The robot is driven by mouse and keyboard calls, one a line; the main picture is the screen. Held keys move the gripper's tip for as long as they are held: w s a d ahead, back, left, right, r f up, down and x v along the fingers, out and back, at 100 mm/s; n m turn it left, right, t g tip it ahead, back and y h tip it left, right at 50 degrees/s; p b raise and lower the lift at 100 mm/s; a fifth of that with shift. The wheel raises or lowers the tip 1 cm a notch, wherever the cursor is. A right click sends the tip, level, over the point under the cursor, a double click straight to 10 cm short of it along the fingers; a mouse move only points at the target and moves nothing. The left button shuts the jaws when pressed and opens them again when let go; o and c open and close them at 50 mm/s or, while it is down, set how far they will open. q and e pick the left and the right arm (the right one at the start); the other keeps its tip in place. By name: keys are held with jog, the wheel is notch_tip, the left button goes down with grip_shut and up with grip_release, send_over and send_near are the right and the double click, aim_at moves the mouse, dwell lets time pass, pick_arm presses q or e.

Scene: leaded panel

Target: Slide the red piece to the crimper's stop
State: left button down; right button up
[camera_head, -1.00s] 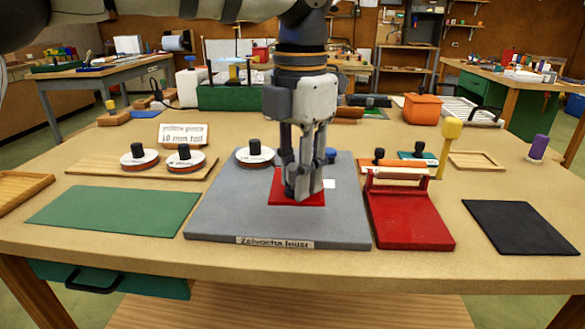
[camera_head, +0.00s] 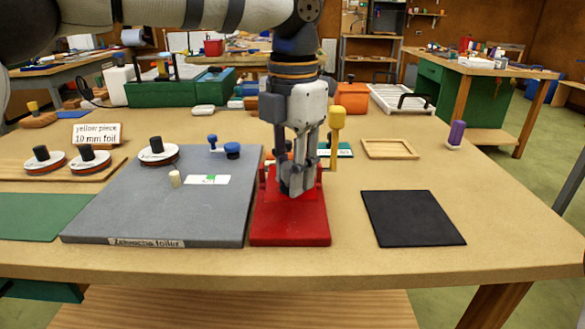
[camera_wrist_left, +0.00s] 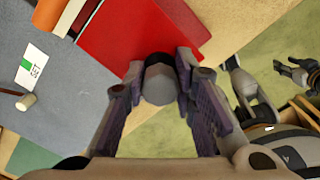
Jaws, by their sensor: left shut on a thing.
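Red on red, the piece's outline is hard to tell from the bed. The crimper's yellow-topped lever (camera_head: 337,118) stands upright behind the gripper. A dark arm end, seemingly my right gripper (camera_wrist_left: 296,72), shows at right.
The grey foiler board (camera_head: 170,210) lies just left of the crimper, with a foil spool (camera_head: 158,152), a white-green card (camera_head: 208,180) and a small pale peg (camera_head: 175,179). A black mat (camera_head: 412,218) and wooden tray (camera_head: 390,149) lie right. Bare table separates crimper and mat.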

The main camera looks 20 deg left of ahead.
pick_arm(q)
jog(key=shift+s+a, duration=0.1)
jog(key=shift+a, duration=0.05)
jog(key=shift+f, duration=2.7)
jog(key=shift+f, duration=0.25)
jog(key=shift+w+a, duration=0.15)
jog(key=shift+w, duration=0.7)
jog(key=c, duration=1.2)
grip_release()
jog(key=shift+c, duration=0.2)
